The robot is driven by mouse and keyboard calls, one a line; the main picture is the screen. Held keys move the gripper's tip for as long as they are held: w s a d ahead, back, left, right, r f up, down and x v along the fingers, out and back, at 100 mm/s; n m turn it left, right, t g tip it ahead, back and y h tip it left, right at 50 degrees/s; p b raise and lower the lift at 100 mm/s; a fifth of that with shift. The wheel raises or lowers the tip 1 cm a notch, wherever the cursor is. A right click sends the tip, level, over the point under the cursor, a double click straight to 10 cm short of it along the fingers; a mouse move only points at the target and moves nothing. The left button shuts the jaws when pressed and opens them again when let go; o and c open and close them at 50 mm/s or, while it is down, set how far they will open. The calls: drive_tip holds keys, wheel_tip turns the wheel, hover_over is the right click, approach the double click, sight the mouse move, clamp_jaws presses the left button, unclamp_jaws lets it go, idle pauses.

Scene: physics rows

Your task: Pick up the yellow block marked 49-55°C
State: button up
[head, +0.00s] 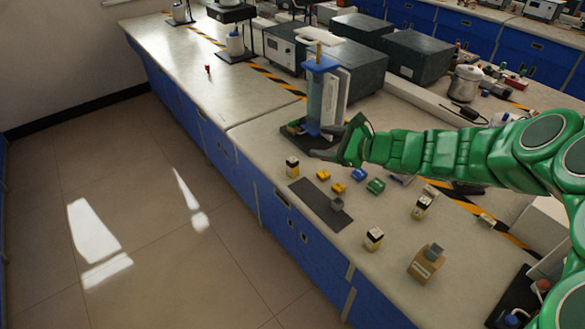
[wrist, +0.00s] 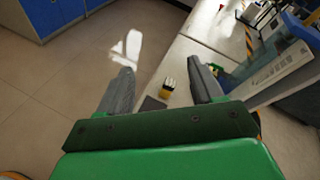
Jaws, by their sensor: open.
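Two small yellow blocks lie on the bench in the head view, one (head: 323,174) farther left and one (head: 338,187) just to its right. Their markings are too small to read, so I cannot tell which is 49-55°C. A blue block (head: 358,174) and a green block (head: 376,186) lie beside them. My gripper (head: 324,142) is above the bench, behind the blocks and beside the clear column, with nothing held. In the wrist view my gripper (wrist: 161,70) has its grey fingers wide apart. No small yellow block is clear there.
A tall clear column (head: 322,95) stands close to my gripper. Small bottles with yellow labels (head: 292,167) (head: 373,238) (head: 421,206) stand around the blocks.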

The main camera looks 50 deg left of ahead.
drive_tip(key=w+a+f+m+t, duration=0.15)
drive_tip(key=a+f+m, duration=0.25)
drive_tip(key=a+f, duration=0.45)
drive_tip(key=m+t, duration=0.2)
drive_tip(key=m, duration=0.2)
approach(296, 167)
drive_tip(key=shift+g, duration=0.25)
drive_tip(key=x, duration=0.4)
drive_tip(key=shift+w+a+r, duration=0.15)
drive_tip(key=shift+w+a, duration=0.1)
drive_tip(key=shift+w, duration=0.1)
drive_tip(key=shift+f+x, duration=0.15)
drive_tip(key=shift+x, duration=1.45)
drive_tip(key=shift+f+x, duration=0.2)
drive_tip(key=shift+x, duration=1.4)
drive_tip(key=shift+s+a+f, duration=0.15)
drive_tip(key=shift+s+a, duration=0.1)
drive_tip(key=shift+a, duration=0.2)
drive_tip(key=c, duration=1.1)
